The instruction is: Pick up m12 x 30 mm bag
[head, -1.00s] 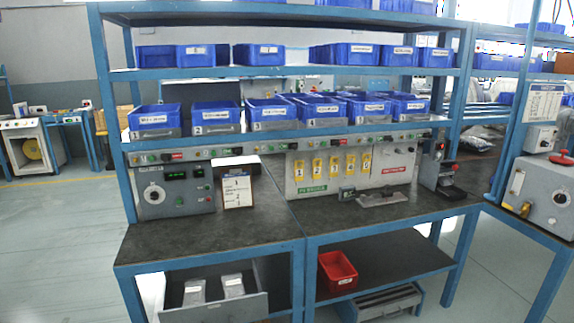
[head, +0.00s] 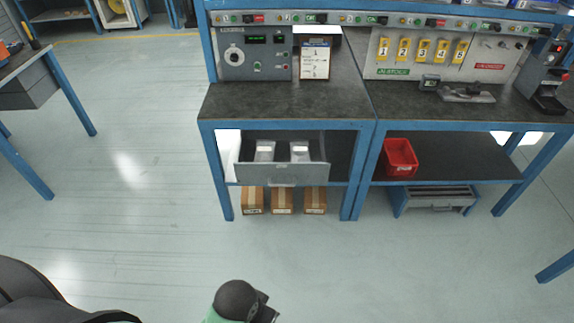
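Two pale grey packs with light labels stand in the open drawer under the left bench, a left pack (head: 264,151) and a right pack (head: 299,151). Their labels are too small to read, so I cannot tell whether either is the m12 x 30 mm bag. The grey drawer (head: 282,173) is pulled out, and its front hides the lower part of the packs. Dark and green parts of my own arm show at the bottom edge, well short of the bench. I can make out no fingertips of either gripper.
Several cardboard boxes (head: 281,200) sit below the drawer. A red bin (head: 400,157) stands on the right lower shelf. The benchtop (head: 285,103) holds a control box (head: 254,53) and a sign (head: 315,62). The floor (head: 150,210) before the bench is clear.

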